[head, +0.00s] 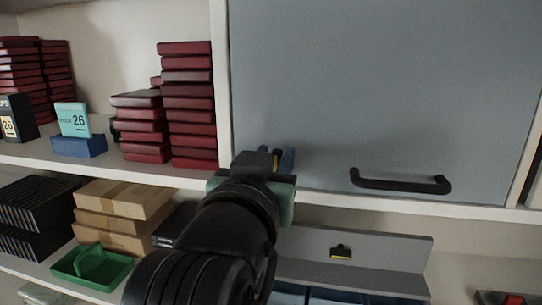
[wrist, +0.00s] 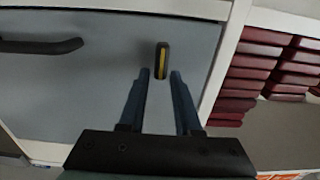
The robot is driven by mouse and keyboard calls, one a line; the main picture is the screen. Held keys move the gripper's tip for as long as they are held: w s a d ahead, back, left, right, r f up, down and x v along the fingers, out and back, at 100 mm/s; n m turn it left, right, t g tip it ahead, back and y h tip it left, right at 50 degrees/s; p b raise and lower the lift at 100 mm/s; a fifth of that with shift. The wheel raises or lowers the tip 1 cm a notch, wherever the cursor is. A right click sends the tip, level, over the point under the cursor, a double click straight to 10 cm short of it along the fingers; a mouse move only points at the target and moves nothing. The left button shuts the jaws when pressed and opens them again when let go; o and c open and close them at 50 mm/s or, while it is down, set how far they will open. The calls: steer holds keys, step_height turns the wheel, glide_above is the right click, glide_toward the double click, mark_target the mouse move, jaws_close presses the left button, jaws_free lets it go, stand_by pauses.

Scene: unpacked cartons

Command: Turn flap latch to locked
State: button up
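The flap (head: 390,90) is a large grey-blue panel, closed flat across the right cabinet bay. The latch (wrist: 161,60) is a small black bar with a yellow stripe near the flap's edge. In the wrist view its long side stands nearly upright. In the head view my gripper hides most of it; a bit of yellow shows. My gripper (wrist: 160,74) faces the flap with its two blue fingers apart. The latch's near end appears between the fingertips, with a gap on both sides; contact cannot be told. My gripper (head: 281,158) also shows at the flap's lower left in the head view.
A black bar handle (head: 400,182) sticks out of the flap's lower right. A cream shelf post (head: 220,90) and stacks of dark red boxes (head: 188,105) stand to the left. Below, a grey panel (head: 385,250) carries another small black-and-yellow piece (head: 340,252).

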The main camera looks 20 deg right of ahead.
jaws_close()
steer(key=shift+m, duration=0.3)
steer(key=m+b, duration=0.4)
steer(key=m, duration=0.1)
steer(key=d+f+m+b, duration=0.1)
steer(key=m+b, duration=0.3)
steer(key=m, duration=0.2)
steer(key=s+f+m+b, duration=0.1)
steer(key=m+b, duration=0.3)
steer(key=m, duration=0.2)
steer(key=shift+d+b, duration=0.3)
steer(key=shift+b, duration=0.1)
steer(key=shift+m, duration=0.3)
steer(key=shift+o, duration=1.8)
jaws_free()
